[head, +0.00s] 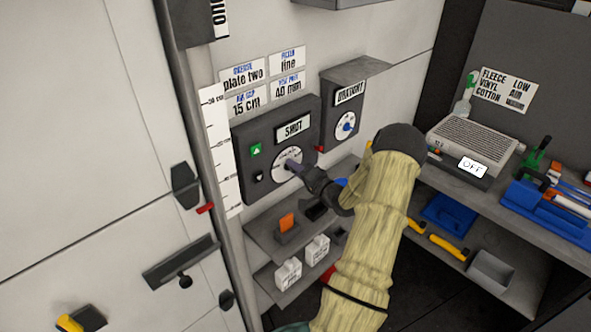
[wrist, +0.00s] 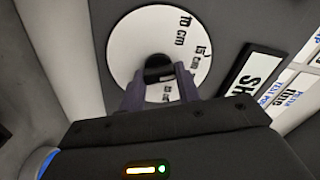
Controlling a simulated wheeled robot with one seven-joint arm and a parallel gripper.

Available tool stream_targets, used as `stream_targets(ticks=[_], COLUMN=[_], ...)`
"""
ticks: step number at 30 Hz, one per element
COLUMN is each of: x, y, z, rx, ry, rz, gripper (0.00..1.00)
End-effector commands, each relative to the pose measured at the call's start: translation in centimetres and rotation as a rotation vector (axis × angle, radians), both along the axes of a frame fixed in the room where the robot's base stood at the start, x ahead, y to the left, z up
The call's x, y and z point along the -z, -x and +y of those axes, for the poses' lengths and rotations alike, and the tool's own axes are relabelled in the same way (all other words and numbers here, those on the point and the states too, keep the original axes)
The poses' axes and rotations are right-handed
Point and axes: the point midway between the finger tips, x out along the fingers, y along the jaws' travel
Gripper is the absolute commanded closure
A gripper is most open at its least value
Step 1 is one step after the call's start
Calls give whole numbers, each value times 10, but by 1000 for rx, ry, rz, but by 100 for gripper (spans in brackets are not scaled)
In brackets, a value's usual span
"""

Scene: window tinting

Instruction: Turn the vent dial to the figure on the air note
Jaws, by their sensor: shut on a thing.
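The vent dial (head: 278,170) is a white disc on a dark grey box on the wall, under a sign (head: 293,128) reading SHUT. In the wrist view the dial face (wrist: 130,45) shows 10 cm, 15 cm and a further, partly hidden figure. A dark knob (wrist: 157,66) stands at its middle. My gripper (wrist: 158,82) has its two purple fingers closed around the knob; it also shows at the dial in the head view (head: 294,166). The knob's pointer is hard to make out. A note (head: 246,103) reads 15 cm; its small header seems to say air gap.
Other notes read plate two (head: 243,76), line (head: 287,60) and 40 mm (head: 288,88). A second box (head: 341,110) with a smaller dial sits right of the vent box. A white ruler strip (head: 222,150) runs along its left side. Shelves (head: 262,240) hang below.

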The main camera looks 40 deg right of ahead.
Motion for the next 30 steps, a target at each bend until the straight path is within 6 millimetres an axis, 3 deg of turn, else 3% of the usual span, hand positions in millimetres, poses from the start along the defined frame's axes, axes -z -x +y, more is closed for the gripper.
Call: stream_targets(ticks=[1,4,17,30], x=[1,1,2,3], y=[1,1,9,88], z=[-1,-1,-1,-8], rx=[3,2,2,5], ry=[0,0,1,1], rz=[2,2,1,2], gripper=[63,45,45,45])
